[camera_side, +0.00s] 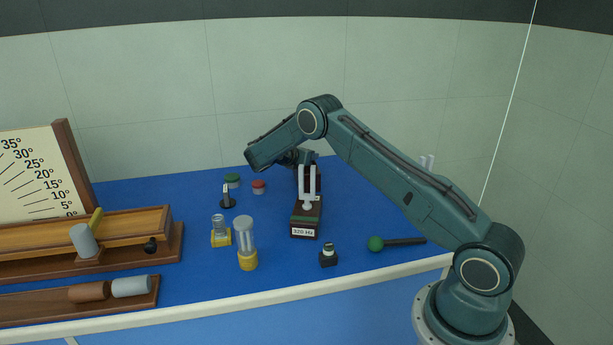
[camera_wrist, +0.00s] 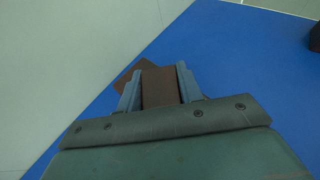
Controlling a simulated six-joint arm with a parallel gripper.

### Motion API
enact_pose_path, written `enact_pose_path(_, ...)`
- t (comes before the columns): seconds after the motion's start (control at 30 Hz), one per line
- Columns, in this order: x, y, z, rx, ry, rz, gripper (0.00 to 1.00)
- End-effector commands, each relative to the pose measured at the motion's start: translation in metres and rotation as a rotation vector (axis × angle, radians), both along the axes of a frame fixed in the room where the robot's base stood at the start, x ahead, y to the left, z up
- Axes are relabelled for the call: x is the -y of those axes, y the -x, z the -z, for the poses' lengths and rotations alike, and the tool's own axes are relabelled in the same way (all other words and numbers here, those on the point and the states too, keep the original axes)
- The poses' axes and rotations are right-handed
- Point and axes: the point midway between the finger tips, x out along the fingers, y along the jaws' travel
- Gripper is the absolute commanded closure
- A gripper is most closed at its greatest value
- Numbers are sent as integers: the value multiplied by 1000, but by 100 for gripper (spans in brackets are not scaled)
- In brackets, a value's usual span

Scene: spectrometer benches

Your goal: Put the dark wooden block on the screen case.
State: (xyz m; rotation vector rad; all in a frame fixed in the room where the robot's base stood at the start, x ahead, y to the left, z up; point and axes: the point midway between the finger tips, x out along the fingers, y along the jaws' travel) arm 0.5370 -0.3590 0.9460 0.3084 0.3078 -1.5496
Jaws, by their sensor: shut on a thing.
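My gripper (camera_wrist: 158,88) is shut on the dark wooden block (camera_wrist: 159,90), which shows as a brown face between the two blue-grey fingers in the wrist view. A second dark brown surface (camera_wrist: 141,65) shows just beyond it, at an angle. It may be the screen case, but I cannot tell, nor whether the block touches it. In the side view my gripper (camera_side: 303,160) is at the back of the blue bench, largely hidden behind a tuning fork. A dark brown patch (camera_side: 317,180) shows behind the fork; block and case cannot be told apart there.
The tuning fork (camera_side: 309,187) stands on a box labelled 320 Hz in front of my gripper. A yellow-based glass tube (camera_side: 246,245) and a green-headed mallet (camera_side: 400,242) are nearer the front.

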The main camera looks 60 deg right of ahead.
Motion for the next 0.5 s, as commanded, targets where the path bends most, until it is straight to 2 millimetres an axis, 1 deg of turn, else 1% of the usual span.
enact_pose_path(0.33, 0, 0, 2, 0, 0, 0, 86)
enact_pose_path(0.37, 0, 0, 3, -1, 0, 0, 62)
enact_pose_path(0.4, 0, 0, 3, 0, 0, 0, 54)
enact_pose_path(0.47, 0, 0, 2, 0, 0, 0, 43)
enact_pose_path(0.5, 0, 0, 2, 0, 0, 0, 42)
